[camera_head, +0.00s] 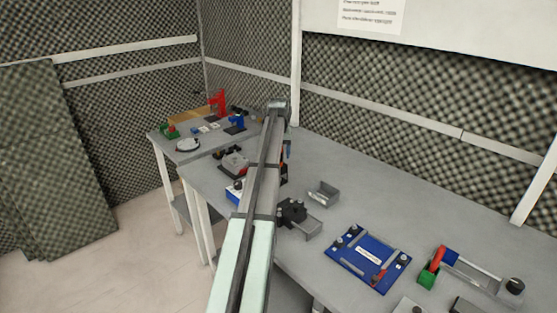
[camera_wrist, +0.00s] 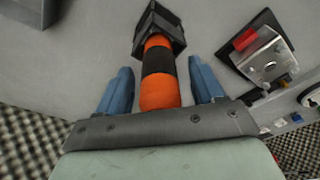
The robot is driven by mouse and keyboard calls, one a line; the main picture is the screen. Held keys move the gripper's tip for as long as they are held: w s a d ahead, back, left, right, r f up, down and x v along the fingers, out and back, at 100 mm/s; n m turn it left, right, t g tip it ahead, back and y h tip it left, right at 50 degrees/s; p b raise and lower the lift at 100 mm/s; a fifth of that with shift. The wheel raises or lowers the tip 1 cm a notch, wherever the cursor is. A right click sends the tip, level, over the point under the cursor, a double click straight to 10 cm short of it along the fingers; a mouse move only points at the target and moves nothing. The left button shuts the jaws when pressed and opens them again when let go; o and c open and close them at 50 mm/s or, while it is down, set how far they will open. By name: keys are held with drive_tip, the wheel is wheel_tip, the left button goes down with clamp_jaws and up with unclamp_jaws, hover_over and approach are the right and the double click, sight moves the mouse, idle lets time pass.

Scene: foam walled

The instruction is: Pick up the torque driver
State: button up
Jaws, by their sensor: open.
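The torque driver, which I take to be the orange and black banded handle (camera_wrist: 158,75) with a black blocky end, shows in the wrist view at the top centre. My gripper (camera_wrist: 159,65) is open, with one blue finger on each side of the handle. A gap shows between each finger and the handle. The near end of the handle meets the grey palm edge in the picture; I cannot tell whether it touches. In the head view my arm hides most of the gripper and the driver.
A black fixture with a metal plate and red block (camera_wrist: 262,50) lies close to the right finger in the wrist view. In the head view, a blue board (camera_head: 345,263), a small grey bin (camera_head: 323,194) and a black clamp-like part (camera_head: 291,211) sit on the grey table (camera_head: 400,205).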

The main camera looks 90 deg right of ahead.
drive_tip(key=c, duration=1.2)
drive_tip(key=shift+r, duration=0.15)
drive_tip(key=shift+r, duration=9.4)
drive_tip(key=shift+w, duration=0.1)
